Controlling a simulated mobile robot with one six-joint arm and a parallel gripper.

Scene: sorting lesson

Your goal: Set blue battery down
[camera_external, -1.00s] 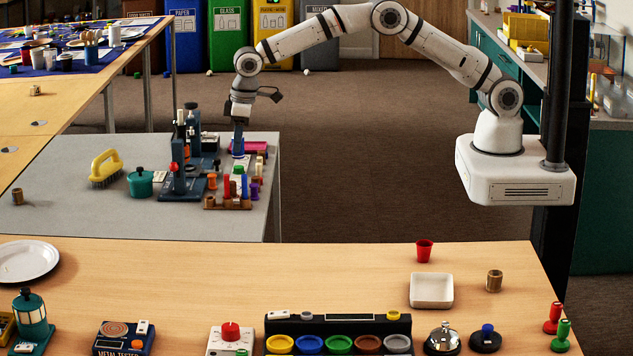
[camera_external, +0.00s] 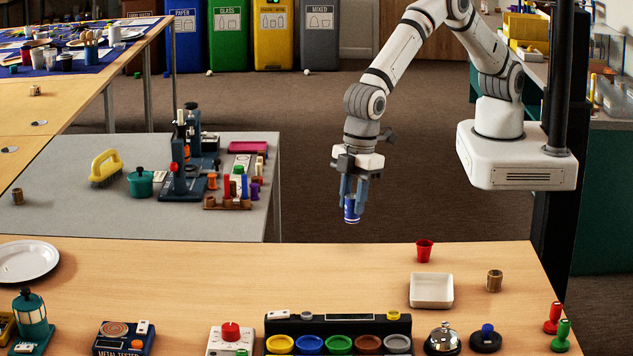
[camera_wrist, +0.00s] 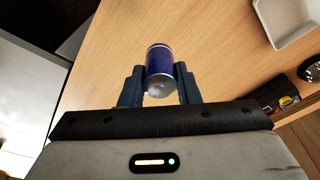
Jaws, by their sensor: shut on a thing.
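The blue battery (camera_external: 351,210) is a small blue cylinder with a pale end. My gripper (camera_external: 354,200) is shut on it and holds it in the air, near the far edge of the front wooden table (camera_external: 180,275). In the wrist view the blue battery (camera_wrist: 160,64) sits between the two dark fingers of my gripper (camera_wrist: 159,88), with the wooden tabletop behind it. The battery hangs slightly tilted in the external view and appears clear of any surface.
A black sorter with coloured bowls (camera_external: 340,344) and a bell (camera_external: 442,340) line the front. The middle of the table is clear.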

